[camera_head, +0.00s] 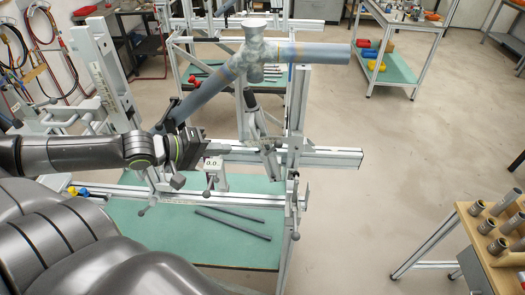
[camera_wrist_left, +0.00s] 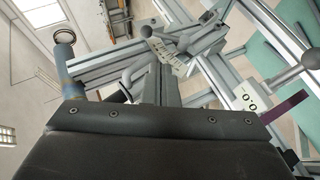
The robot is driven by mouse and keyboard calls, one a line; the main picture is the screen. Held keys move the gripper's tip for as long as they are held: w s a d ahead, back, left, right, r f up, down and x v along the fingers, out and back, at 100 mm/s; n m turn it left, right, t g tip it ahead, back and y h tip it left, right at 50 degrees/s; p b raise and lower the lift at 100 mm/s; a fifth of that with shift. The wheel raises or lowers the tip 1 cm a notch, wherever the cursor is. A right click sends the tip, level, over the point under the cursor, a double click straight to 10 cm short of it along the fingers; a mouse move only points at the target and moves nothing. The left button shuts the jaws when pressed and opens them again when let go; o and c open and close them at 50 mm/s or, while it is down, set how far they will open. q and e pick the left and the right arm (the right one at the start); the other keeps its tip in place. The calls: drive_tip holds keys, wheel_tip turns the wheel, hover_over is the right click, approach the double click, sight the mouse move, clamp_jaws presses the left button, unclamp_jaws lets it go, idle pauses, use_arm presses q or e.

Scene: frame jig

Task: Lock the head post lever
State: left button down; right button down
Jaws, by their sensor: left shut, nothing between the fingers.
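The jig's head post (camera_head: 252,112) is a slanted metal upright below the grey tube joint, with clamp parts near its foot at the rail. My left gripper (camera_head: 226,150) is shut and empty, just left of that foot and near the rail. In the left wrist view, its closed fingers (camera_wrist_left: 170,82) point towards a clamp with a scale plate and a ball-ended lever (camera_wrist_left: 147,32). A gap seems to remain between fingertips and lever. I cannot tell whether this lever is locked. My right gripper is out of view.
A grey tube frame (camera_head: 310,53) rests on the jig above my gripper. Other ball-ended levers (camera_head: 295,236) hang along the rails. A small 0.0 readout (camera_head: 213,163) sits below my gripper. Two dark rods (camera_head: 232,220) lie on the green bench top.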

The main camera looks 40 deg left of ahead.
sight(272, 149)
use_arm(q)
drive_tip(key=b+x, duration=0.7)
drive_tip(key=x, duration=0.4)
drive_tip(key=shift+w+d, duration=0.2)
drive_tip(key=shift+w, duration=0.15)
drive_tip(key=shift+x, duration=0.75)
drive_tip(key=shift+f, duration=0.1)
